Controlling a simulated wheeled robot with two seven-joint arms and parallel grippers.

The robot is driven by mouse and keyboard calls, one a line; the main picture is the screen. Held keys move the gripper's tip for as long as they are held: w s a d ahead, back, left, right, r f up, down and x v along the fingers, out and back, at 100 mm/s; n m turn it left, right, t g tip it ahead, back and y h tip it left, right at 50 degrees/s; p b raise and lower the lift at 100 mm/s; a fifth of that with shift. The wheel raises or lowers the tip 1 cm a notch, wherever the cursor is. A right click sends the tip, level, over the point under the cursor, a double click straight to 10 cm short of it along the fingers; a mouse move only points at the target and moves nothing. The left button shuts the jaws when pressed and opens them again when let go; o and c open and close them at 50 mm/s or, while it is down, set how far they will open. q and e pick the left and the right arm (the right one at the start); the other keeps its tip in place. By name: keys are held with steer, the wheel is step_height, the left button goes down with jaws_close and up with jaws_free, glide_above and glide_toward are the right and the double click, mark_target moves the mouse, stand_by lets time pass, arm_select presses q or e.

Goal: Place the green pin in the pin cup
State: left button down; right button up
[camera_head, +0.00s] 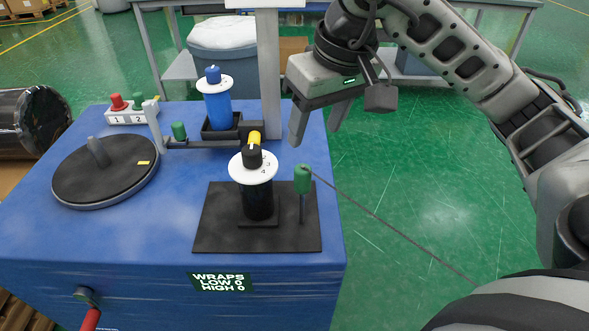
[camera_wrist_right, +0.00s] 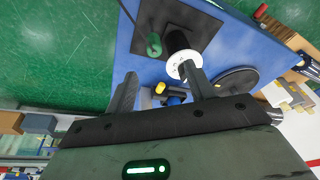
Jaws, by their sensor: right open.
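A green pin (camera_head: 303,180) stands upright at the right edge of a black plate (camera_head: 222,232), with a thin dark cord running from it to the lower right. It also shows in the right wrist view (camera_wrist_right: 153,46). A second, smaller green peg (camera_head: 179,131) stands near the end of the flat grey arm; I cannot tell which part is the pin cup. My right gripper (camera_head: 317,129) is open and empty, above and behind the green pin, apart from it. Its spread fingers show in the right wrist view (camera_wrist_right: 161,88). My left gripper is not in view.
A black roll (camera_head: 258,204) with a white numbered disc stands beside the pin. A blue roll (camera_head: 217,105), a grey post (camera_head: 269,75) and a black turntable (camera_head: 105,170) share the blue table (camera_head: 120,235). Green floor lies free to the right.

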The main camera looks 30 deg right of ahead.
mark_target(303, 168)
steer(key=x, duration=0.3)
steer(key=d+x, duration=0.1)
steer(key=x, duration=0.5)
steer(key=shift+w+d+f+b, duration=0.2)
steer(key=shift+w+b, duration=0.05)
steer(key=shift+b, duration=0.15)
steer(key=shift+w+x, duration=0.2)
steer(key=shift+x, duration=2.75)
steer(key=shift+r, duration=0.1)
jaws_close()
steer(key=shift+r, duration=0.1)
